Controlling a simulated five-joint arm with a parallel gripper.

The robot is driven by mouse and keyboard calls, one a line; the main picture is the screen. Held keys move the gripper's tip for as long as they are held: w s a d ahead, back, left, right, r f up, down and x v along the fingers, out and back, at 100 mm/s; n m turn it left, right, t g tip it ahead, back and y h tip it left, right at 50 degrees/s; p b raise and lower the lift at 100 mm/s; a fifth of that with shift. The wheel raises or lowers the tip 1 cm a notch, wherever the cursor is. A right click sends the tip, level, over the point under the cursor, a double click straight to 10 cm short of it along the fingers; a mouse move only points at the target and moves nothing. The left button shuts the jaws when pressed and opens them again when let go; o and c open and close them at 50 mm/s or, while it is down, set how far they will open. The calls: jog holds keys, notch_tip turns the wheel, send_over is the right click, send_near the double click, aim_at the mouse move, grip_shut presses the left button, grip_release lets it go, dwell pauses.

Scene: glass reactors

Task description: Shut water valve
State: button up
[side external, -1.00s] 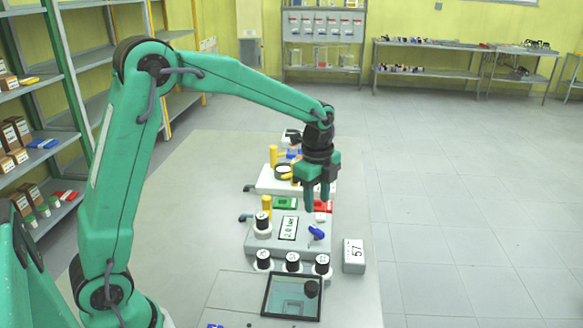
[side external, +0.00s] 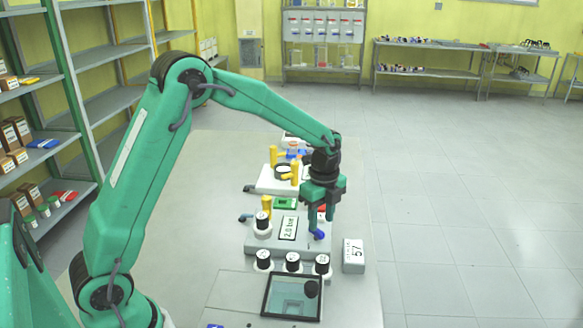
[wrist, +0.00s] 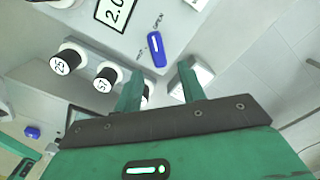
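The blue valve handle (side external: 319,236) sits on the top of the grey-white box (side external: 262,246) with the "2.0 bar" display. In the wrist view the handle (wrist: 156,50) has a white stripe and lies a little tilted, with small labels beside it; one seems to read "OPEN", the other is too small to read surely. My gripper (side external: 321,233) is low over the handle, pointing down. In the wrist view its fingers (wrist: 160,74) are apart with nothing between them; the handle shows just beyond their tips. Whether they touch it, I cannot tell.
Black knobs with white numbered caps (side external: 292,262) stand along the box's front. A black-framed glass window (side external: 292,296) lies in front.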

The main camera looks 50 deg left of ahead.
aim_at(320, 232)
jog(key=shift+f, duration=1.9)
grip_shut()
